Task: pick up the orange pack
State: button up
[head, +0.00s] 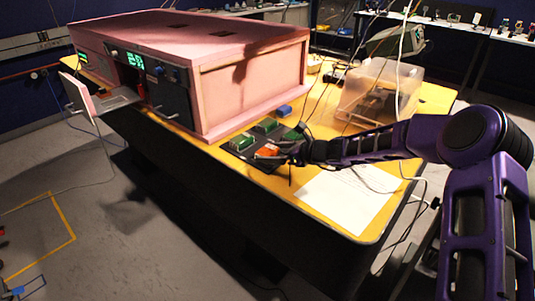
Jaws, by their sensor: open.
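The orange pack (267,151) lies on a dark tray (241,156) on the yellow table, near its front edge. My gripper (288,161) is at the right side of the orange pack, at the end of my purple arm. The fingers are dark and small here; they look apart, with nothing seen between them. I cannot tell whether they touch the pack. My gripper partly covers the tray's right part.
Green packs (242,142) lie on the same tray. A pink foam enclosure (255,85) stands behind and left, with an open door (77,95). A blue block (284,111), a clear box (375,97) and white paper (340,200) are on the table (425,100).

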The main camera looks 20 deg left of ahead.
jog(key=c, duration=1.1)
